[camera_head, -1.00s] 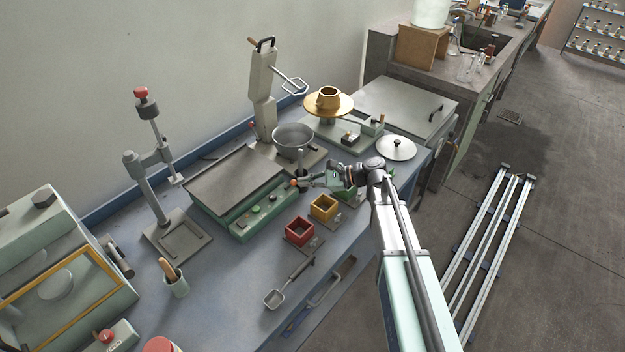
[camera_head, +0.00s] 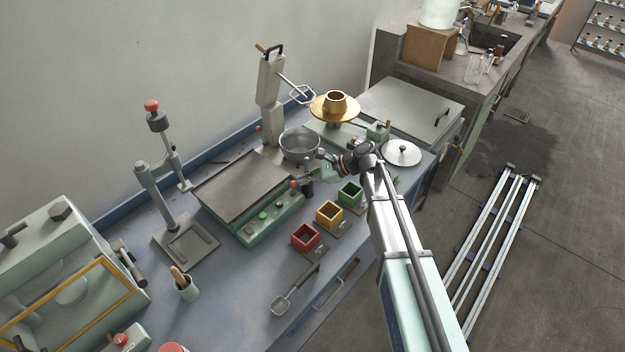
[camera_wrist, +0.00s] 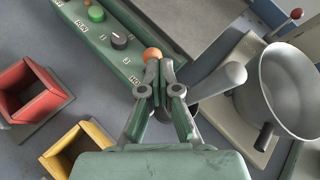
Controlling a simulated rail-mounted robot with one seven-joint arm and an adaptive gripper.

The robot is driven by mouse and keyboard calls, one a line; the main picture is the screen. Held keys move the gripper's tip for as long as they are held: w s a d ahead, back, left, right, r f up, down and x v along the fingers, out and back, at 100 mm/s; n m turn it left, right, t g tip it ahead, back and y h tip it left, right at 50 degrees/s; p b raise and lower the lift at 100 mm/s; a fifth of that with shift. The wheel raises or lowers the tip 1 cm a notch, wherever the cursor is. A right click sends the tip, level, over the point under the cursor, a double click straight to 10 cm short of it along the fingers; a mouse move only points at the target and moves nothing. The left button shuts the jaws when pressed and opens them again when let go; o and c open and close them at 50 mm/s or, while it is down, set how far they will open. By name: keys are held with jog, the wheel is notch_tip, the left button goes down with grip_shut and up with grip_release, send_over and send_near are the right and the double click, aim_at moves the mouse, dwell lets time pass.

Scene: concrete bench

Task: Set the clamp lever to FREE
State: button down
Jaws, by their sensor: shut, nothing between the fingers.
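My gripper (camera_wrist: 158,75) is shut and empty, its fingertips together just beside an orange ball knob (camera_wrist: 152,54) at the end of a green control panel (camera_wrist: 105,45). The knob also shows in the head view (camera_head: 294,184). I cannot tell whether the fingertips touch it.
A grey bowl (camera_head: 300,146) stands on its base behind my gripper. Red (camera_head: 305,237), yellow (camera_head: 329,214) and green (camera_head: 350,194) open boxes line the front. A lever with a red knob (camera_wrist: 296,14) is by the bowl. Bench is clear near the scoop (camera_head: 283,303).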

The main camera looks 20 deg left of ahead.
jog(key=shift+w+a+r, duration=0.15)
jog(key=shift+a, duration=0.2)
dwell(0.6)
jog(key=shift+r+p, duration=0.6)
jog(key=shift+r, duration=0.2)
jog(key=shift+d+r, duration=0.1)
jog(key=w+a+r+p+v, duration=0.1)
jog(key=p+v, duration=0.3)
jog(key=v, duration=0.5)
jog(key=shift+d+r+p, duration=0.15)
jog(key=shift+r+p, duration=0.2)
jog(key=shift+r, duration=0.15)
